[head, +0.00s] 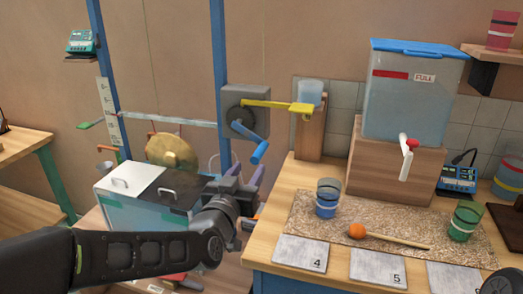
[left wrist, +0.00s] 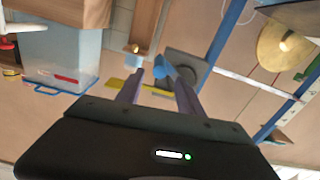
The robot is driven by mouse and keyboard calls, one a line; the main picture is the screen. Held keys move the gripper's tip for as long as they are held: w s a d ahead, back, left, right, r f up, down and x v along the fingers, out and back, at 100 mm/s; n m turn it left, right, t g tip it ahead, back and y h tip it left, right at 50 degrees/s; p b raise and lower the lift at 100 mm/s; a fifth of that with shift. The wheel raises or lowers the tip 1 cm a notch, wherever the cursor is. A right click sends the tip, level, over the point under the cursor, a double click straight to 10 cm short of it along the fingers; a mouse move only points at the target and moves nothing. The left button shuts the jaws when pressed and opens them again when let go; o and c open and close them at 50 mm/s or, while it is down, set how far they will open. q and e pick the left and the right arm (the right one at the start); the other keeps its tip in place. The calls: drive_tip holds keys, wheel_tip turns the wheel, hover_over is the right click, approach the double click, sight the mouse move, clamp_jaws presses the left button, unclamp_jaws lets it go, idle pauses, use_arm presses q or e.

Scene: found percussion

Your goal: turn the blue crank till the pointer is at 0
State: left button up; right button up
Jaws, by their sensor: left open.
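The blue crank (head: 247,131) sits on a grey box (head: 256,96) fixed to a blue post; its cylindrical handle (head: 260,152) hangs down to the right. My left gripper (head: 238,165) is open just below the handle, fingers pointing up. In the left wrist view, the crank (left wrist: 162,68) shows beyond and between the open fingertips (left wrist: 159,76); whether they touch it I cannot tell. A white scale strip (head: 107,108) stands on the left blue post, with a pale horizontal bar (head: 165,119) reaching towards it. The exact pointer reading is too small to tell.
A yellow arm (head: 278,104) reaches right from the box, above the crank. A brass gong (head: 172,151) and a lidded bin (head: 150,200) stand at left. The wooden table (head: 270,235) at right holds cups, a mallet (head: 390,237) and a water tank (head: 412,95).

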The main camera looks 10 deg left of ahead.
sight(257, 157)
use_arm(q)
drive_tip(key=shift+s+r, duration=0.1)
drive_tip(key=shift+s, duration=0.15)
drive_tip(key=shift+w+d+p, duration=0.15)
drive_tip(key=shift+w+p, duration=0.15)
drive_tip(key=shift+w, duration=1.7)
drive_tip(key=shift+w+d+p, duration=0.1)
drive_tip(key=shift+w+p, duration=0.2)
drive_tip(key=shift+w, duration=1.7)
clamp_jaws()
